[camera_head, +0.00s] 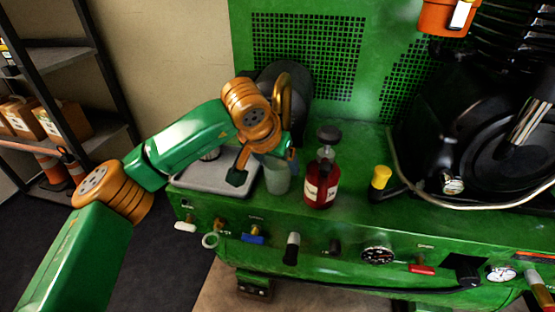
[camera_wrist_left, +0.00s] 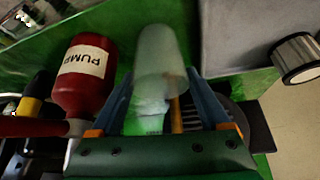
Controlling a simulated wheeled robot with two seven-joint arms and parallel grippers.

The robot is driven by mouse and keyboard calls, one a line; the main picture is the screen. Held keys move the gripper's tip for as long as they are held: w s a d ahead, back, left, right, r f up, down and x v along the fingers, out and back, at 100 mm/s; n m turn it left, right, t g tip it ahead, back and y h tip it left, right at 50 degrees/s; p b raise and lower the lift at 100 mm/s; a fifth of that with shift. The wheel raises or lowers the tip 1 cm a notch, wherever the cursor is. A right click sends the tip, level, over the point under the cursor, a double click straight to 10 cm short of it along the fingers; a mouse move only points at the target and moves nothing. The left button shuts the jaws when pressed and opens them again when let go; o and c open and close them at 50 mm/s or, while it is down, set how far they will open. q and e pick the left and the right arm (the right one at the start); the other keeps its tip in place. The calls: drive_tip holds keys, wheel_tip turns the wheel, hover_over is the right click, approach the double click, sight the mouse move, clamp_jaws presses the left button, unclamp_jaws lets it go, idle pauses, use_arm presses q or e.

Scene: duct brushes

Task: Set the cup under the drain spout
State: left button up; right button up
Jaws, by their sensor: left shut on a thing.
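A pale, translucent grey-green cup (camera_head: 277,181) is by the front edge of the green machine, between a grey tray and a red bottle. My left gripper (camera_head: 266,163) is over it from behind and above. In the left wrist view the cup (camera_wrist_left: 158,50) lies between the two blue fingers, which are shut on it. I cannot tell whether its base touches the green surface. I cannot pick out the drain spout for certain. My right gripper is in neither view.
The red pump bottle (camera_head: 322,182) stands close to the right of the cup. The grey tray (camera_head: 203,183) is close on the left. A yellow-topped handle (camera_head: 381,177) stands farther right. Knobs and gauges line the front panel (camera_head: 330,252) below.

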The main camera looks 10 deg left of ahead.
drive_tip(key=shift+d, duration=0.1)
use_arm(q)
drive_tip(key=shift+f, duration=0.1)
drive_tip(key=shift+f, duration=0.15)
drive_tip(key=o, duration=1.2)
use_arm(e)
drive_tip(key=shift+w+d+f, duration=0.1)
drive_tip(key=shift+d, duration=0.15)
use_arm(q)
drive_tip(key=shift+r, duration=0.25)
drive_tip(key=p+v, duration=0.1)
drive_tip(key=v, duration=1.1)
drive_tip(key=shift+s, duration=0.1)
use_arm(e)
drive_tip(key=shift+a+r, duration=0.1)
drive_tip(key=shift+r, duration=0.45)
